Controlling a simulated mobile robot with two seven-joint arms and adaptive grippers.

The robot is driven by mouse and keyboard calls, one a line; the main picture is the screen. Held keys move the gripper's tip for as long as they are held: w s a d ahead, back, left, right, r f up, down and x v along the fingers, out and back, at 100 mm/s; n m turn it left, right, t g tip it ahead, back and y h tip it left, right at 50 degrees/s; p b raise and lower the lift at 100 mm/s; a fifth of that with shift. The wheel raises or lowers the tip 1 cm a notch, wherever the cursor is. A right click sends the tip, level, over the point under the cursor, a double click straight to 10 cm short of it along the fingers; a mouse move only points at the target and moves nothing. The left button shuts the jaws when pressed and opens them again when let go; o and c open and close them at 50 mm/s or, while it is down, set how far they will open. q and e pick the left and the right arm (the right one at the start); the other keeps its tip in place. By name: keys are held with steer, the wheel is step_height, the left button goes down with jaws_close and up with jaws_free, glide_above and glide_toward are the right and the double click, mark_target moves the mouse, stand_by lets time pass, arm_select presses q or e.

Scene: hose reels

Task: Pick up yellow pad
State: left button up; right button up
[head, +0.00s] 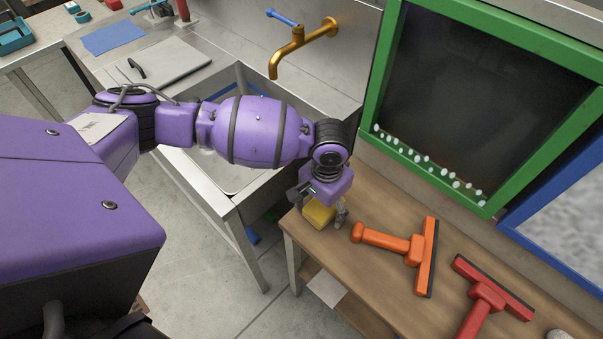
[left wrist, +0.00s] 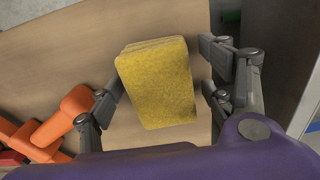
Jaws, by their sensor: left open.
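The yellow pad (head: 318,214) lies near the left end of the wooden table, partly hidden by my left gripper in the head view. In the left wrist view the yellow pad (left wrist: 157,84) looks like a small stack of rough-surfaced pads. My left gripper (head: 322,215) is above the pad, pointing down. In the left wrist view the open fingers of my left gripper (left wrist: 163,90) stand on either side of the pad. The left finger is close to the pad's edge; I cannot tell whether it touches. My right gripper is not in view.
An orange squeegee (head: 390,243) and a red squeegee (head: 488,298) lie to the right on the wooden table (head: 385,290). A green-framed dark board (head: 480,90) stands behind. A metal sink (head: 225,180) with a brass faucet (head: 300,42) is to the left.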

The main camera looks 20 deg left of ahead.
arm_select(q)
steer(key=shift+w+r, duration=0.1)
steer(key=c, duration=1.2)
